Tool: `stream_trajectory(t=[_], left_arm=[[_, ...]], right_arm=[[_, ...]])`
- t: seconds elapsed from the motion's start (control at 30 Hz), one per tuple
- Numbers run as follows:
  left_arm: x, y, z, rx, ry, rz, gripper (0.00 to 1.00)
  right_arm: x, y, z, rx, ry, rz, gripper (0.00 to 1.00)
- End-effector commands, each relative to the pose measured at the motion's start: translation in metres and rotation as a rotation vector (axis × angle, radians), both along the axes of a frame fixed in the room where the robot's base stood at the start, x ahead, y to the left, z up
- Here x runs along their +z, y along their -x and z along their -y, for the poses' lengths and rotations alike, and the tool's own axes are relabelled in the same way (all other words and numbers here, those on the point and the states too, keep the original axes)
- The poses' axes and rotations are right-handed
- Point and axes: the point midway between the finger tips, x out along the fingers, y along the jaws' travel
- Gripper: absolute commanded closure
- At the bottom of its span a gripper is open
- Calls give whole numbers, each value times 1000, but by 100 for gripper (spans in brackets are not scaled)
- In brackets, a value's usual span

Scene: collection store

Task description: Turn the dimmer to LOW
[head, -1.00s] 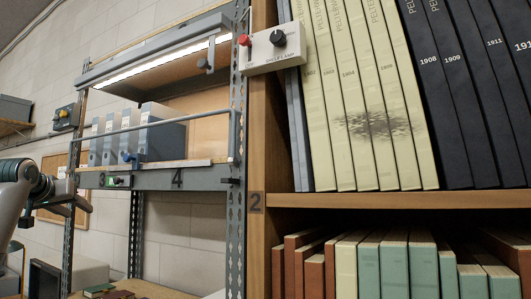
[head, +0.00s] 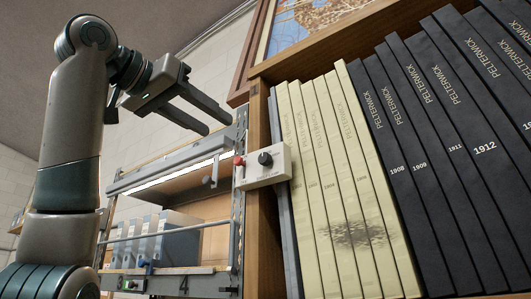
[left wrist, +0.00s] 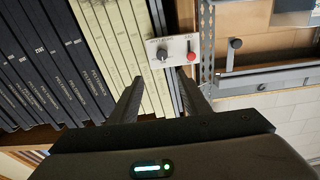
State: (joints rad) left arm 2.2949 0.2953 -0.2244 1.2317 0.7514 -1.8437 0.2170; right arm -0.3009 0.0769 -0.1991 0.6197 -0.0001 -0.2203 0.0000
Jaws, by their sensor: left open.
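The dimmer is a black knob (head: 265,158) on a pale control box (head: 265,172) fixed to the shelf upright. A red switch (head: 239,160) sits at the box's left end. In the left wrist view the knob (left wrist: 162,54) and the red switch (left wrist: 191,57) show beyond my fingertips. The lettering by the knob is too small to read. My left gripper (head: 220,125) is open and empty, above and to the left of the box, apart from it. In the left wrist view its two fingers (left wrist: 163,85) point toward the box. My right gripper is not in view.
Cream volumes (head: 340,180) and dark volumes (head: 440,150) stand right of the box. A metal rack (head: 200,250) with a lit lamp bar (head: 170,178) and grey binders (head: 165,240) is at left. A framed picture (head: 315,25) hangs above.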

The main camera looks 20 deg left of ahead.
Motion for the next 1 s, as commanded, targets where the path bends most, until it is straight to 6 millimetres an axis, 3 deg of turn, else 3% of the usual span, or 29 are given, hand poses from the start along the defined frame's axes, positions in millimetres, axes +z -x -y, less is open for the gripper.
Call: stream_trajectory(t=[0.23,0.53,1.0], left_arm=[[0,-1,-1,1,1,0,57],[1,-14,4,1,0,-2,57],[3,-85,30,0,0,-4,57]], right_arm=[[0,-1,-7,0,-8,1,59],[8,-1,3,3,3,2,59],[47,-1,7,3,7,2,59]])
